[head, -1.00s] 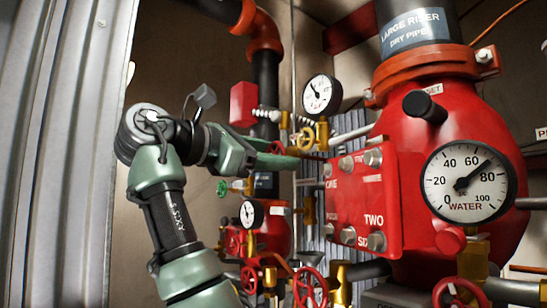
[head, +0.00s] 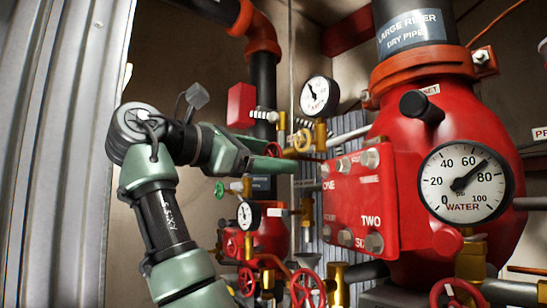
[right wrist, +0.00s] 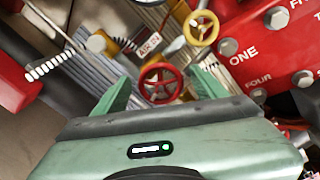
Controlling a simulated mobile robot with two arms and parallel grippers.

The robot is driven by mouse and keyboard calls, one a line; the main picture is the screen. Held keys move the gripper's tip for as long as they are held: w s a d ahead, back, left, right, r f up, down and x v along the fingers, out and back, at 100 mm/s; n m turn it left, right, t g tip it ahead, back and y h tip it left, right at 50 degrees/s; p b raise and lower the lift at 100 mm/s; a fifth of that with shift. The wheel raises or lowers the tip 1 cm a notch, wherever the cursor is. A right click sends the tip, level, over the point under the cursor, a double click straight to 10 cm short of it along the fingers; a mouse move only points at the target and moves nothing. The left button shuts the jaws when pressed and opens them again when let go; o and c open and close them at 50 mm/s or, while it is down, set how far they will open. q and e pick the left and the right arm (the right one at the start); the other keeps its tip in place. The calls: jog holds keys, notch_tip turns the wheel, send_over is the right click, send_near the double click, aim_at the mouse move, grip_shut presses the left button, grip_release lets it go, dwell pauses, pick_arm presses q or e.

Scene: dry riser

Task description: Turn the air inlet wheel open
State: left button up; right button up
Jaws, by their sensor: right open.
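A small red handwheel (head: 273,150) sits on the pipework left of the large red riser body. In the right wrist view the red wheel (right wrist: 160,83) shows from the front, with an "AIR IN" tag (right wrist: 149,44) just above it. My right gripper (head: 283,156) is open at this wheel. In the right wrist view its two green fingers (right wrist: 160,92) stand apart, one on each side of the wheel, with gaps visible. I cannot tell whether the fingertips reach the rim's depth. My left gripper is not in view.
A yellow handwheel (head: 303,140) is close to the right of the red one, below a dial gauge (head: 319,96). The bolted red plate (head: 352,205) stands right of my fingers. A red box (head: 241,105) is above, and several red wheels are below.

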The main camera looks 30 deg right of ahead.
jog(key=a, duration=0.6)
jog(key=shift+s+a, duration=0.3)
jog(key=shift+a, duration=0.05)
